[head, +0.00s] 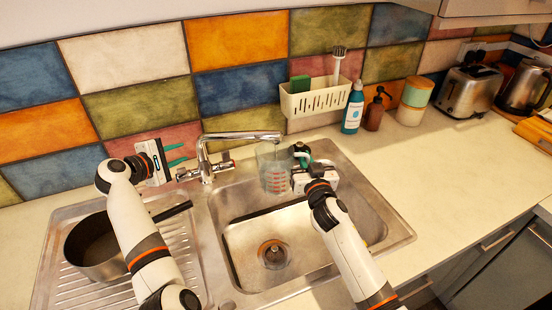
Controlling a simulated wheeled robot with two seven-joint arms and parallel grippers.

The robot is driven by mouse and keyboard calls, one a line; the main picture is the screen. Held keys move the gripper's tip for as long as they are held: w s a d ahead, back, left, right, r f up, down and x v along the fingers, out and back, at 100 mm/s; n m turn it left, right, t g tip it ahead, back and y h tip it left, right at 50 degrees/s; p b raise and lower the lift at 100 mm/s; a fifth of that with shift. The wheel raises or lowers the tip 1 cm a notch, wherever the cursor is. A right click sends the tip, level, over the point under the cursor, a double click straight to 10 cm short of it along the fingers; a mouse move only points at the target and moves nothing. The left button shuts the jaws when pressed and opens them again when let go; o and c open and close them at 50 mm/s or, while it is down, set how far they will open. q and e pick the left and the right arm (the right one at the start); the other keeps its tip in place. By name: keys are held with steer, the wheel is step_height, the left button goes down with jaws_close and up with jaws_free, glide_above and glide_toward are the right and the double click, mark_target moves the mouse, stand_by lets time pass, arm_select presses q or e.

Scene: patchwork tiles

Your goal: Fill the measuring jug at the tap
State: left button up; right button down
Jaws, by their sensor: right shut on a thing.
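The clear measuring jug (268,163) with red markings is upright over the far part of the sink (375,205), below the end of the spout. My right gripper (299,155) is at the jug's right side, shut on it; the exact grip is partly hidden. The chrome tap (205,160) stands behind the sink, its spout reaching right over the jug. I cannot make out a water stream or a water level. My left gripper (176,155) is just left of the tap, its teal fingers apart, with nothing visible between them.
A dark saucepan (95,250) sits on the ribbed drainer at left, its handle pointing toward the tap. A white caddy (315,100) hangs on the tiles. A blue bottle (353,108), brown dispenser (375,112), canister (412,105) and toaster (470,90) line the back.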

steer(key=s+d, duration=0.5)
steer(key=d, duration=0.1)
steer(key=shift+s+d, duration=0.15)
steer(key=shift+d, duration=0.05)
